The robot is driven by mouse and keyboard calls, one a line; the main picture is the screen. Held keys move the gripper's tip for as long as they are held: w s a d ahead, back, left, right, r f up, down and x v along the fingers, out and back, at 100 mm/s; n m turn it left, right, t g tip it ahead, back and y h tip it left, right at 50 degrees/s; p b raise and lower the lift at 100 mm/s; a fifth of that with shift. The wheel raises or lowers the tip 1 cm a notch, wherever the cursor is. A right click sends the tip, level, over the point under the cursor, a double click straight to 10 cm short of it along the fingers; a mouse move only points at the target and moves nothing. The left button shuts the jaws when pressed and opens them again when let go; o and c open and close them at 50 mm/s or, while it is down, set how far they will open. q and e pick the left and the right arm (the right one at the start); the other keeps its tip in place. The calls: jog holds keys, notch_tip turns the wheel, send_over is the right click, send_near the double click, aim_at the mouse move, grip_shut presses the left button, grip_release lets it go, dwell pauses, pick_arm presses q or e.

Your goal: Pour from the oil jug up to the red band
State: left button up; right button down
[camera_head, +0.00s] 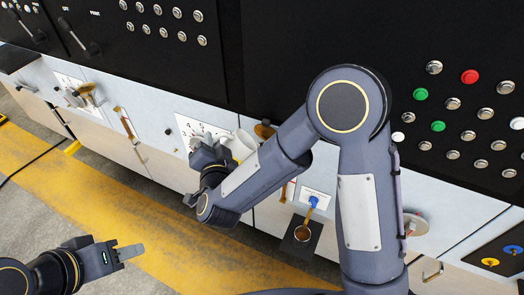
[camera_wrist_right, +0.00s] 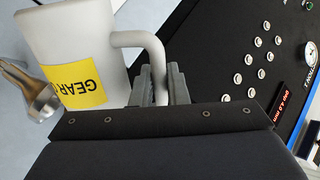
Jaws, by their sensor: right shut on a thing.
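The white jug (camera_head: 241,146) is beside the machine front, partly behind my right arm. In the right wrist view the jug (camera_wrist_right: 75,50) has a yellow label reading "GEAR", upside down in that picture. My right gripper (camera_wrist_right: 163,88) is shut on the jug's handle. A brass funnel (camera_head: 265,130) is just right of the jug; a metal funnel (camera_wrist_right: 35,92) shows close beside the jug in the wrist view. A narrow gauge (camera_head: 291,189) with a reddish mark is below that funnel. No pouring stream is visible. My left gripper (camera_head: 131,252) is over the floor, away from the jug; its opening is unclear.
Another brass funnel (camera_head: 87,92) and a narrow gauge (camera_head: 124,122) are further left. A black plate with a round brass cup (camera_head: 302,233) and blue-topped handle is below the right arm. Button panels (camera_head: 450,100) rise behind.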

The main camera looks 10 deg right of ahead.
aim_at(221, 134)
jog(key=shift+w+d+r+m+y+b, duration=0.1)
jog(key=shift+d+r+m+y+b, duration=0.1)
jog(key=shift+d+r+m, duration=0.3)
jog(key=shift+w+d+r+m+y+b, duration=0.1)
jog(key=shift+d+r+m+y+b, duration=0.15)
jog(key=shift+r+m, duration=0.35)
jog(key=shift+d+r+m+y+b, duration=0.15)
jog(key=shift+d+r+m, duration=0.3)
jog(key=shift+r, duration=0.25)
dwell(3.4)
jog(key=f+n, duration=0.1)
jog(key=a+f+n+p, duration=0.1)
jog(key=a+f+n, duration=0.1)
jog(key=shift+s+a+f+h, duration=0.15)
jog(key=shift+s+a+h, duration=0.1)
jog(key=shift+h, duration=0.15)
jog(key=shift+w+f, duration=0.1)
jog(key=shift+w, duration=0.05)
jog(key=shift+s+f, duration=0.2)
jog(key=shift+a+f+n+t+h+b, duration=0.7)
jog(key=shift+a+f+n+b, duration=3.25)
jog(key=shift+f, duration=1.6)
jog(key=shift+n, duration=0.4)
jog(key=r, duration=0.1)
jog(key=r+p, duration=0.1)
jog(key=r, duration=0.2)
jog(key=shift+s+d, duration=0.35)
jog(key=shift+s, duration=0.05)
